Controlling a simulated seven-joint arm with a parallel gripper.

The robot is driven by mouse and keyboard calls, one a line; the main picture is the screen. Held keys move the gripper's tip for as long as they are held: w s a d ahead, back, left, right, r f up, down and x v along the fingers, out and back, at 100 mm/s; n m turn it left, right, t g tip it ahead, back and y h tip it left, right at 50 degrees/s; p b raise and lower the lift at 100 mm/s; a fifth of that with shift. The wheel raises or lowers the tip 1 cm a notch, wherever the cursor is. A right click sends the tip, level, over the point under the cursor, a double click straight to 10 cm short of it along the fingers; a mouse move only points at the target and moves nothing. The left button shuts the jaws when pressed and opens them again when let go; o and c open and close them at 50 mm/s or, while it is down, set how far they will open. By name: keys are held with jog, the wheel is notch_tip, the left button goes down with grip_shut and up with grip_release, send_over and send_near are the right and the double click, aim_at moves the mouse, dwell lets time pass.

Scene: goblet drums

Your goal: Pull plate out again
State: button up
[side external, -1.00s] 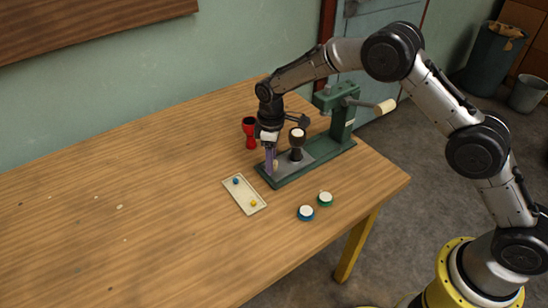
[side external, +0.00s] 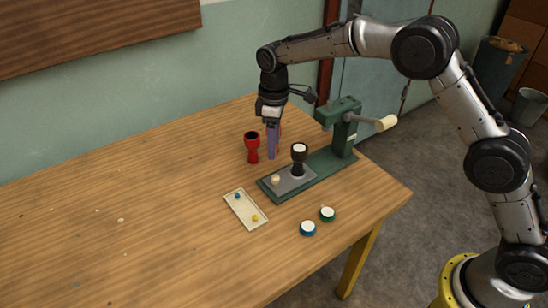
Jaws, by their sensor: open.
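A grey plate (side external: 287,184) with a small cream knob (side external: 275,179) at its near-left end lies on the green base of the press (side external: 343,127). A black goblet drum with a white top (side external: 299,158) stands upright on the plate, left of the press column. My gripper (side external: 273,147) is open and empty, pointing down above and behind the plate, clear of the knob. It is between the red goblet (side external: 252,146) and the black drum in the picture.
A cream tray (side external: 240,208) with a blue and a yellow bead lies in front of the press. A blue-rimmed disc (side external: 308,228) and a green-rimmed disc (side external: 327,214) lie near the table's front edge. The table's left side is mostly clear.

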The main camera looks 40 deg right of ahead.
jog(key=shift+r, duration=1.3)
jog(key=shift+r, duration=2.95)
